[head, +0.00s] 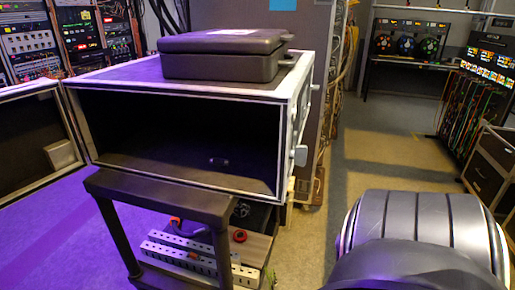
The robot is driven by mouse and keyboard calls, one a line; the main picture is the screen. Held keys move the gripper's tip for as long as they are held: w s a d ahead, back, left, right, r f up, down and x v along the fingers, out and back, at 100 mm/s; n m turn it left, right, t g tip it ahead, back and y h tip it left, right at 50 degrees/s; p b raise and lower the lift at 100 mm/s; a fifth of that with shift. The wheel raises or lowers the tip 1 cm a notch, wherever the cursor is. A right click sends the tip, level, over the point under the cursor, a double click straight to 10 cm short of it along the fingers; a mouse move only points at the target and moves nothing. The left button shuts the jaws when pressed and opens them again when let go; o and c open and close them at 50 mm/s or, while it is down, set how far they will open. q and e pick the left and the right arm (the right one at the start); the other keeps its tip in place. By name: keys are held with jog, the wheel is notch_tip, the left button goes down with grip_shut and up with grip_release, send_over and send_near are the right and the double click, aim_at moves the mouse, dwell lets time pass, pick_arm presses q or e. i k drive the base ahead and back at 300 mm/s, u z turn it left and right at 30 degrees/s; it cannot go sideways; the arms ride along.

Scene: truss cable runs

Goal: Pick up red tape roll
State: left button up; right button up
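A small red ring-shaped thing, which looks like the red tape roll (240,236), lies low down under the open black case, at the right of the power strips. It is small in the picture, and its details are hard to tell. Neither my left gripper nor my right gripper shows in the head view. A large grey rounded part of my own body fills the lower right.
An open, dark-fronted case (190,190) stands above, with a closed black box (222,55) on top. A black stand frame (160,196) and power strips (188,262) are in front. Clear floor (385,160) lies to the right; a drawer cabinet (488,170) is at the right edge.

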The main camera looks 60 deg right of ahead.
aim_at(240, 240)
jog(key=k, duration=0.55)
jog(key=z, duration=1.45)
jog(key=i, duration=0.5)
jog(key=z, duration=0.05)
